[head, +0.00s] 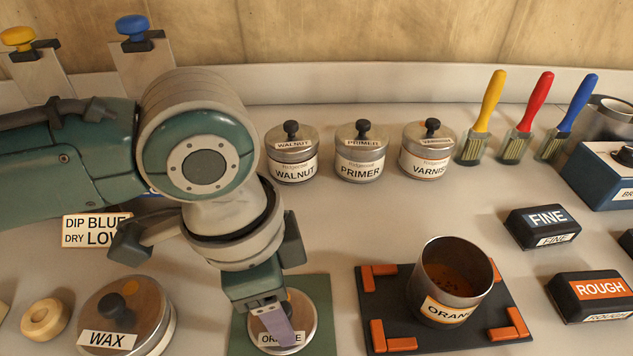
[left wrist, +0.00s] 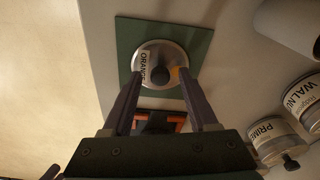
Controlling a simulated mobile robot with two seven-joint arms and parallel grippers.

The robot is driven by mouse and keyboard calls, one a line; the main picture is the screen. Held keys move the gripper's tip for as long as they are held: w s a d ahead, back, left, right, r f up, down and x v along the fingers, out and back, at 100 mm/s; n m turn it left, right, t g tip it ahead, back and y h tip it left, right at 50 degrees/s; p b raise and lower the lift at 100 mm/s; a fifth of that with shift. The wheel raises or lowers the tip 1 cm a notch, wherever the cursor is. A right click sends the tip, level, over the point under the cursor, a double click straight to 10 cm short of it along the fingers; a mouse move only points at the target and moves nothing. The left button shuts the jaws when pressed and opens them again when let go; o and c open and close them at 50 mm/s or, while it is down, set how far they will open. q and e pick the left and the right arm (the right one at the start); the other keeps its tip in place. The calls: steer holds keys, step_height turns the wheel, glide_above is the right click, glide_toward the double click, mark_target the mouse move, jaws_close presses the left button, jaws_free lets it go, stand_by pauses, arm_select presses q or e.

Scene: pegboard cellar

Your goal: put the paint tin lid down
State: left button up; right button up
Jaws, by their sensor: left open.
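The paint tin lid (head: 303,318), a round silver disc labelled ORANGE with a dark knob, lies on the green mat (head: 323,287) at the bottom centre of the head view. The lid also shows in the left wrist view (left wrist: 147,52), flat on the mat (left wrist: 201,40). My left gripper (head: 272,325) is directly over the lid and partly hides it. In the left wrist view its fingers (left wrist: 160,76) are apart, one on each side of the knob. The open ORANGE tin (head: 445,285) stands to the right, with brownish-orange contents. My right gripper is not in view.
The ORANGE tin stands on a black board (head: 390,328) with orange corner pieces. A WAX tin (head: 107,338) stands left of the mat. WALNUT (head: 292,168), PRIMER (head: 359,168) and VARNISH (head: 428,165) tins stand behind. FINE (head: 543,227) and ROUGH (head: 592,297) blocks lie right.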

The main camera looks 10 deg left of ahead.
arm_select(q)
step_height(320, 180, up, 12)
steer(key=a+p, duration=0.1)
steer(key=p, duration=0.2)
steer(key=s+d+f+n+t+h, duration=0.2)
steer(key=s+d+n+h, duration=0.1)
steer(key=s+d, duration=0.15)
steer(key=s+a+f+n+y, duration=0.1)
steer(key=s+a+n+y, duration=0.1)
steer(key=a, duration=0.4)
steer(key=s+a+f+n+t+y, duration=0.1)
steer(key=s+a+n+y, duration=0.1)
steer(key=s+a+n, duration=0.3)
steer(key=shift+s+a, duration=0.3)
steer(key=shift+a, duration=0.55)
